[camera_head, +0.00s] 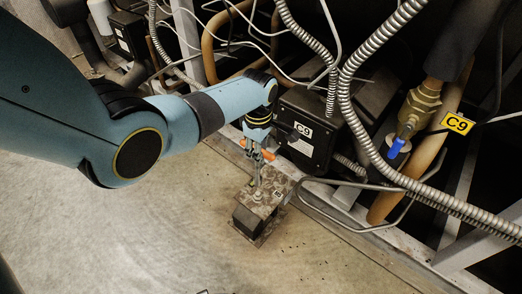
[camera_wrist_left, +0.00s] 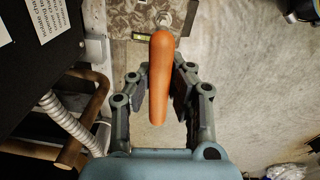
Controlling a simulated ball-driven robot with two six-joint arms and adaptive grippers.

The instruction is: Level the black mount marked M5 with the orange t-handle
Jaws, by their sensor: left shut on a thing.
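My left gripper (camera_head: 257,143) is shut on the orange t-handle (camera_head: 268,154), whose crossbar sticks out on both sides of the fingers. In the left wrist view the orange bar (camera_wrist_left: 160,80) lies between the fingertips, pointing away from the palm. In the head view the handle's shaft points down to the mount (camera_head: 245,219), a dark block under a worn metal plate on the floor. I cannot tell whether the shaft's end is seated on a bolt. The wrist view shows the plate with a bolt and a small greenish level (camera_wrist_left: 143,37). The M5 marking is not legible.
A black box marked C9 (camera_head: 309,145) stands right behind the gripper. A metal rail runs behind the mount, with a thin bent pipe (camera_head: 345,222) to its right. Flexible conduits (camera_head: 365,125) and a blue-handled valve (camera_head: 396,147) are at right. The floor in front is clear.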

